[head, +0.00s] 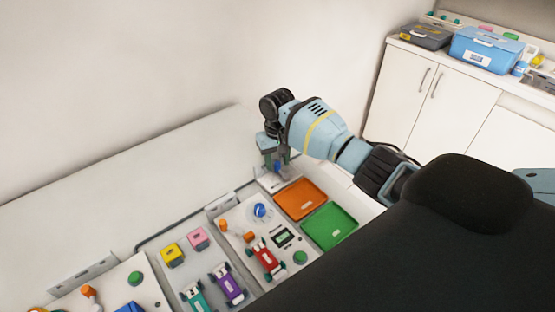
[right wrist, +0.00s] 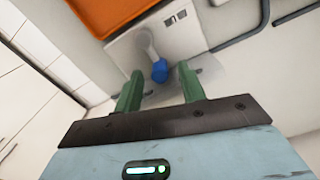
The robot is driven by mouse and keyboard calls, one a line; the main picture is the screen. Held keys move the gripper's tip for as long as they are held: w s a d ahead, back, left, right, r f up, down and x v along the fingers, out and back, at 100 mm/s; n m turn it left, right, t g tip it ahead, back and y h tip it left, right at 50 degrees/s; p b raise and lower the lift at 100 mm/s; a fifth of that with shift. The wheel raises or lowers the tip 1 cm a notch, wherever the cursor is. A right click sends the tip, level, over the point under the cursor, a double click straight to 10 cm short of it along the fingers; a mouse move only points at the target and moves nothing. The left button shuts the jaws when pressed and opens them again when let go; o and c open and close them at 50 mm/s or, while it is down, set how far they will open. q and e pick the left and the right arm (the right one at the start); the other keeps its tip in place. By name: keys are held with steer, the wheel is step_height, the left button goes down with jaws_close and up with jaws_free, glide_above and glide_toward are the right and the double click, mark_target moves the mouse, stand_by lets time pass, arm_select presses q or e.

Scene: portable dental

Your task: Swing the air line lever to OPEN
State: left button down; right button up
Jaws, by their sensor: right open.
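The air line lever (right wrist: 148,42) is a pale arm with a blue knob (right wrist: 159,71) at its end, on a white panel (right wrist: 184,38). In the head view the blue knob (head: 277,168) shows small at the far end of the bench unit, partly hidden by my right gripper (head: 276,158). In the right wrist view my right gripper (right wrist: 160,80) is open, with its two green fingers apart. The blue knob appears between and just beyond the fingertips; I cannot tell whether they touch it. Markings on the panel are too small to read. My left gripper is not in view.
An orange tray (head: 301,198) and a green tray (head: 329,224) lie close to the lever panel. A blue ball-like knob (head: 260,210), red (head: 266,258) and purple (head: 229,285) parts and small boxes sit nearer. A wall stands behind; cabinets (head: 430,90) stand at the right.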

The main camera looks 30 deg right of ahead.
mark_target(278, 163)
steer(key=shift+r, duration=0.15)
step_height(278, 163, up, 6)
steer(key=shift+f+p, duration=0.1)
steer(key=shift+p, duration=0.3)
steer(key=shift+r, duration=0.9)
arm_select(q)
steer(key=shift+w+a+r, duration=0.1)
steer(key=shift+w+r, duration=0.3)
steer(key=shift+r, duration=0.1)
